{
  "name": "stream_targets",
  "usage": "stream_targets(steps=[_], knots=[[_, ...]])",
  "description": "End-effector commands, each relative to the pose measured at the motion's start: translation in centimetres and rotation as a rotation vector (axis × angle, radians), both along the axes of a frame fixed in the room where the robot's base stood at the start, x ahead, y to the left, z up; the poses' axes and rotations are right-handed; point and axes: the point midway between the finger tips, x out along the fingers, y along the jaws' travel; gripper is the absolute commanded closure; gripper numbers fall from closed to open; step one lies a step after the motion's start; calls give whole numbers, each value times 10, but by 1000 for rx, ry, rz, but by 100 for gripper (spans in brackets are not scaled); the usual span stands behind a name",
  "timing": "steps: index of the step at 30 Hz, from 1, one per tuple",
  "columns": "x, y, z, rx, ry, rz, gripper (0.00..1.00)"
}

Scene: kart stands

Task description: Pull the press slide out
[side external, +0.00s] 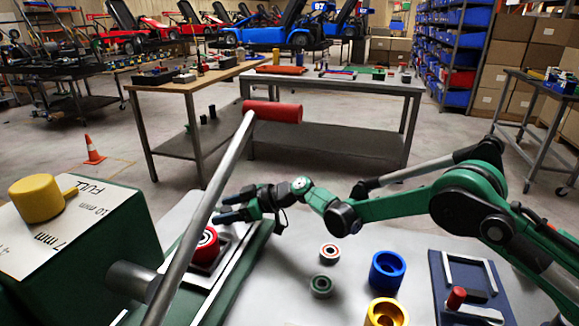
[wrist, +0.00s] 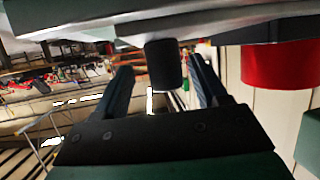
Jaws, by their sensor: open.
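The green press (side external: 90,240) stands at the left with a long grey lever crossing in front. Its low slide (side external: 196,279) carries a red ringed part (side external: 207,243) in a dark nest; a red cylinder also shows at the right of the wrist view (wrist: 278,66). My gripper (side external: 226,207) is open beside the slide, behind the red part. In the wrist view, a black cylindrical knob (wrist: 163,64) appears between my open fingers (wrist: 165,78), with gaps on both sides. I cannot tell how deep it lies between them. The knob cannot be made out in the side view.
The lever, with a red grip (side external: 272,111), slants over the slide. Two small bearings (side external: 330,253), a blue ring (side external: 387,271) and a yellow ring (side external: 386,314) stand on the table to the right. A blue fixture (side external: 468,285) lies at the far right.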

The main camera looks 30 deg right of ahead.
Motion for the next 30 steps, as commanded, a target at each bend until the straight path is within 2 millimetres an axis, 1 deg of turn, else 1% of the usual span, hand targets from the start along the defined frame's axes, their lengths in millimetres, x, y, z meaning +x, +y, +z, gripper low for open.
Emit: stream_targets(steps=[10, 15, 25, 30], knots=[[-21, -32, 16, 0, 1, -4, 35], [-29, -41, 20, -1, -1, -3, 35], [-30, -42, 22, 0, -1, -2, 35], [-29, -42, 32, 0, -1, -2, 35]])
